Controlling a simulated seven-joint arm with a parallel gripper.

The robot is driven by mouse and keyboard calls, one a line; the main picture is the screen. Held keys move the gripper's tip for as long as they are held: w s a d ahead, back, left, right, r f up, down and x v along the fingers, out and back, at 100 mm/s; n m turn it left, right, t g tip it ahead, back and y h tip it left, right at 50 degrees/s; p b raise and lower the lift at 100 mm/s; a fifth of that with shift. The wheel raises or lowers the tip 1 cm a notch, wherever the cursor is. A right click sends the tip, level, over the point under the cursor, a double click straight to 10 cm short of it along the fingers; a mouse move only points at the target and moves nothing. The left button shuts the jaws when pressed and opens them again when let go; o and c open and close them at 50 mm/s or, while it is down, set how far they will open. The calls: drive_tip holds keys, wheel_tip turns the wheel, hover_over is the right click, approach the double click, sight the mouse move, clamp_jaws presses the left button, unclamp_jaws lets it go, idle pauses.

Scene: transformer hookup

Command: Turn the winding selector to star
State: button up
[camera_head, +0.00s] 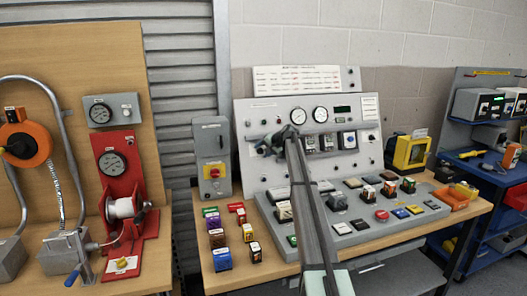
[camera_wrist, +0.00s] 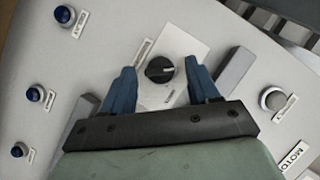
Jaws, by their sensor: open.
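The winding selector (camera_wrist: 160,68) is a round black rotary knob on a pale plate of the grey panel, in the middle of the wrist view. Its small labels are too blurred to read, so I cannot tell which setting it points to. My gripper (camera_wrist: 159,76) is open, with one blue finger on each side of the knob and a visible gap on both sides. In the head view my gripper (camera_head: 275,142) is at the left part of the upright panel (camera_head: 250,172) and hides the knob.
Blue buttons (camera_wrist: 64,14) line the panel's left in the wrist view, and a grey round knob (camera_wrist: 273,98) sits right. Loose coloured blocks (camera_head: 222,259) lie on the table below.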

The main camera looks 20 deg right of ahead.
drive_tip(key=v, duration=1.4)
